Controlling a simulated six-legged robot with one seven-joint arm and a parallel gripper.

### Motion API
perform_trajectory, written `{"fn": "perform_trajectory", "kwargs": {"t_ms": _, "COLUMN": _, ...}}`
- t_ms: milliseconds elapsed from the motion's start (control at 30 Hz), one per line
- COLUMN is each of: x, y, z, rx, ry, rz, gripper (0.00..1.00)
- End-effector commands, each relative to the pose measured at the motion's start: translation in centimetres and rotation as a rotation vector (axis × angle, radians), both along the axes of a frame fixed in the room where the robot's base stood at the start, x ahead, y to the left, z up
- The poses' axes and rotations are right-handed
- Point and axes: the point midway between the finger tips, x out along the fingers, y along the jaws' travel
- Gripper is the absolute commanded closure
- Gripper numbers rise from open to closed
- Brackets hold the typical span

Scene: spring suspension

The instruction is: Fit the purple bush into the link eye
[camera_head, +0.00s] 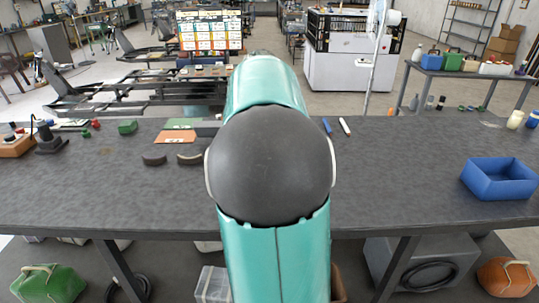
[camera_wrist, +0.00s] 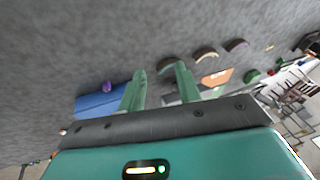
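A small purple piece (camera_wrist: 107,86), which may be the bush, shows in the wrist view at the edge of a blue part (camera_wrist: 98,105), left of my fingers. I cannot tell whether it rests on the blue part or beside it. My gripper (camera_wrist: 160,68) is open, its two green fingers apart with nothing seen held between them. The purple piece is outside the fingers. I cannot make out the link eye in either view. In the head view my teal arm covers the middle of the table, and the gripper and purple piece are hidden.
Curved pieces (camera_head: 190,158) lie on the dark table (camera_head: 420,200) left of my arm, near an orange card (camera_head: 175,137) and a green block (camera_head: 127,127). A blue tray (camera_head: 500,178) stands at the right. The table between arm and tray is mostly clear.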

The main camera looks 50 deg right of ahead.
Motion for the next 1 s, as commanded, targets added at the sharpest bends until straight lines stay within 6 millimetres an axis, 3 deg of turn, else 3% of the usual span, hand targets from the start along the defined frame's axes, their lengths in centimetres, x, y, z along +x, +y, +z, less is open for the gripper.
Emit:
{"fn": "perform_trajectory", "kwargs": {"t_ms": 33, "x": -0.2, "y": -3.1, "z": -0.7, "rx": -0.003, "ry": 0.016, "rz": -0.044, "gripper": 0.66}}
{"fn": "perform_trajectory", "kwargs": {"t_ms": 200, "x": -1.4, "y": -11.6, "z": -2.4, "rx": -0.018, "ry": 0.055, "rz": -0.153, "gripper": 0.66}}
{"fn": "perform_trajectory", "kwargs": {"t_ms": 300, "x": -2.3, "y": -15.6, "z": -3.4, "rx": -0.032, "ry": 0.081, "rz": -0.197, "gripper": 0.66}}
{"fn": "perform_trajectory", "kwargs": {"t_ms": 400, "x": -3.0, "y": -18.2, "z": -4.2, "rx": -0.042, "ry": 0.098, "rz": -0.223, "gripper": 0.66}}
{"fn": "perform_trajectory", "kwargs": {"t_ms": 500, "x": -3.3, "y": -19.4, "z": -4.7, "rx": -0.048, "ry": 0.108, "rz": -0.234, "gripper": 0.66}}
{"fn": "perform_trajectory", "kwargs": {"t_ms": 667, "x": -3.1, "y": -19.8, "z": -6.1, "rx": -0.046, "ry": 0.112, "rz": -0.235, "gripper": 0.66}}
{"fn": "perform_trajectory", "kwargs": {"t_ms": 1000, "x": -1.6, "y": -20.6, "z": -12.0, "rx": -0.046, "ry": 0.112, "rz": -0.235, "gripper": 0.66}}
